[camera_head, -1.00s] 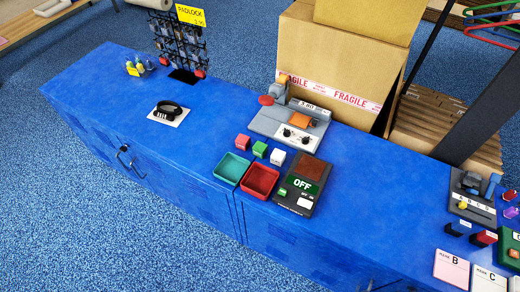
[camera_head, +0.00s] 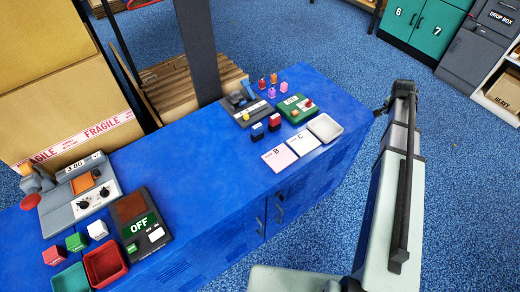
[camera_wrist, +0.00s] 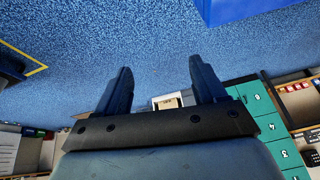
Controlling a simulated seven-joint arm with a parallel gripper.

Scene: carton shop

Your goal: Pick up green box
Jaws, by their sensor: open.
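A small green box (camera_head: 76,241) stands on the blue counter (camera_head: 200,140) at the lower left of the head view. It sits between a pink-red box (camera_head: 53,255) and a white box (camera_head: 97,230). My gripper (camera_wrist: 160,74) shows in the wrist view with its two dark fingers apart and nothing between them. Beyond the fingers are blue carpet and some furniture. The green box does not show in the wrist view. In the head view my arm is at the right, off the counter and far from the green box.
A teal tray (camera_head: 70,280) and a red tray (camera_head: 105,265) are just in front of the boxes. A dark device marked OFF (camera_head: 142,225) and a grey dial machine (camera_head: 80,200) are close by. Large cartons (camera_head: 65,90) stand behind. The counter's middle is clear.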

